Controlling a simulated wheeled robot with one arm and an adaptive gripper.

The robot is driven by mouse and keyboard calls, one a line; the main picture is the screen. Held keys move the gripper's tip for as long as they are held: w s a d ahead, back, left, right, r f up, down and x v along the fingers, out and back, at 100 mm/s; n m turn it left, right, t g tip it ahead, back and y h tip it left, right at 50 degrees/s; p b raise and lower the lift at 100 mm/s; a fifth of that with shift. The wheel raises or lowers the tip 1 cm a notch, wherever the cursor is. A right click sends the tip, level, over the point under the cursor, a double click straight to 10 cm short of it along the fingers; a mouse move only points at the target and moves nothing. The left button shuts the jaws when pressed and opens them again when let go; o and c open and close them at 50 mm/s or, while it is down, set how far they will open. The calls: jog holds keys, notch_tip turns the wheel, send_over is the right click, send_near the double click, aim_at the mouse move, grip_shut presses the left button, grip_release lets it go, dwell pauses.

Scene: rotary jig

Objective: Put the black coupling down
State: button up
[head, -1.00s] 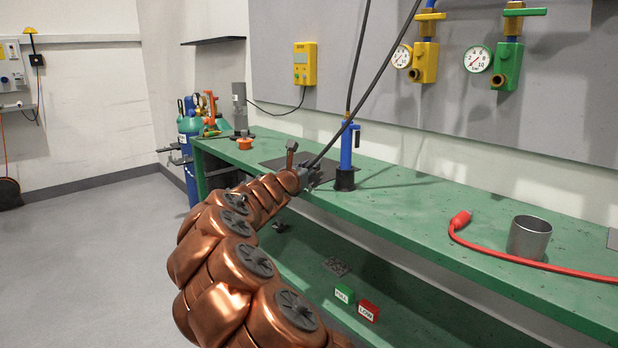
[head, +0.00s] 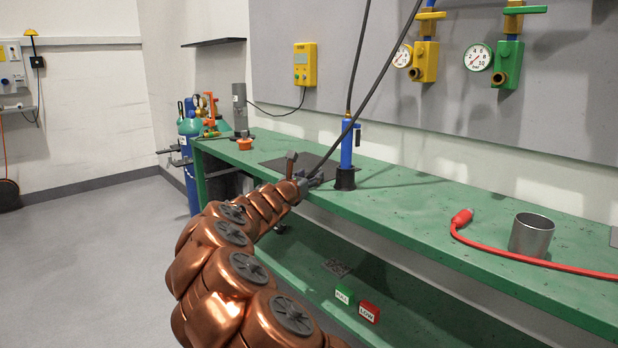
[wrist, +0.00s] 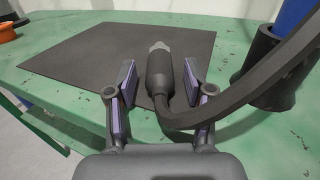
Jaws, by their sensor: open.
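The black coupling (wrist: 160,72), with a pale grey tip, lies between the fingers of my gripper (wrist: 160,88) in the wrist view, its tip over the dark mat (wrist: 95,55). A thick black hose (wrist: 245,92) bends away from the coupling to the upper right. In the head view my gripper (head: 314,182) is at the bench's front edge beside the mat (head: 280,166); the coupling is too small to make out there.
A blue cylinder in a black foot (head: 346,178) stands close right of my gripper on the green bench (head: 420,215). Farther right are a red cable (head: 490,247) and a metal cup (head: 531,236). An orange part (head: 244,144) sits at the far left end.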

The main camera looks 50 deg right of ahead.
jog(key=shift+r, duration=0.1)
jog(key=shift+a, duration=0.15)
jog(key=s+a+p, duration=0.1)
jog(key=s+a, duration=0.1)
jog(key=a, duration=0.9)
jog(key=shift+a, duration=0.25)
jog(key=shift+s, duration=0.1)
jog(key=s+a+f+m+g+y, duration=0.1)
jog(key=s+a+m+g+y, duration=0.1)
jog(key=s+a+m, duration=0.35)
jog(key=s+a+m+g+y, duration=0.2)
jog(key=s+a+m+g, duration=0.1)
jog(key=s+m, duration=0.55)
jog(key=s+a+f+m+y, duration=0.35)
jog(key=a+f, duration=0.35)
jog(key=a, duration=0.3)
jog(key=s+a+f+m+y, duration=0.2)
jog(key=s+a+f+y, duration=0.25)
jog(key=a+f, duration=0.35)
jog(key=s+a+f+y, duration=0.1)
jog(key=s+a+y, duration=0.1)
jog(key=a, duration=0.7)
jog(key=s+a+f+g+y, duration=0.1)
jog(key=s+a+y, duration=0.2)
jog(key=a, duration=0.7)
jog(key=shift+s+f+m+g+y, duration=0.3)
jog(key=shift+s+f+m, duration=0.1)
jog(key=shift+s, duration=0.5)
